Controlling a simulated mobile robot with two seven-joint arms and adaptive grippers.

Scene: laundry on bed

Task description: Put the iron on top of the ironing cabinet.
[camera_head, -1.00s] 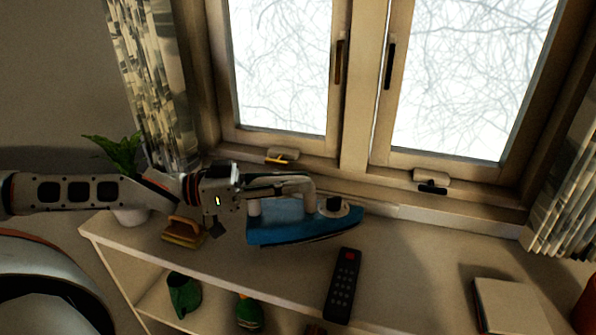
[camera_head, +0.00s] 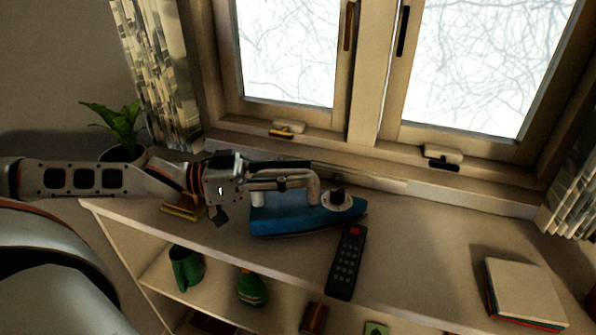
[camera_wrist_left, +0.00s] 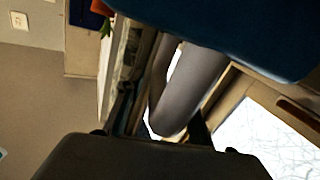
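The blue iron (camera_head: 300,221) with a pale handle is over the top of the white shelf unit (camera_head: 430,240), below the window. My left gripper (camera_head: 300,182) reaches in from the left and is closed around the iron's handle. In the left wrist view, a blue surface of the iron (camera_wrist_left: 225,35) fills the top, and a grey rounded part crosses the middle. The iron looks roughly level; whether its sole touches the shelf top I cannot tell. I cannot make out an ironing cabinet. My right gripper is not in view.
A black remote (camera_head: 347,262) lies close in front of the iron. A yellow-brown object (camera_head: 182,209) lies under my left wrist, with a potted plant (camera_head: 122,128) behind. Books (camera_head: 523,290) lie at the right. The window sill (camera_head: 480,193) runs behind. Green items stand on the shelf below.

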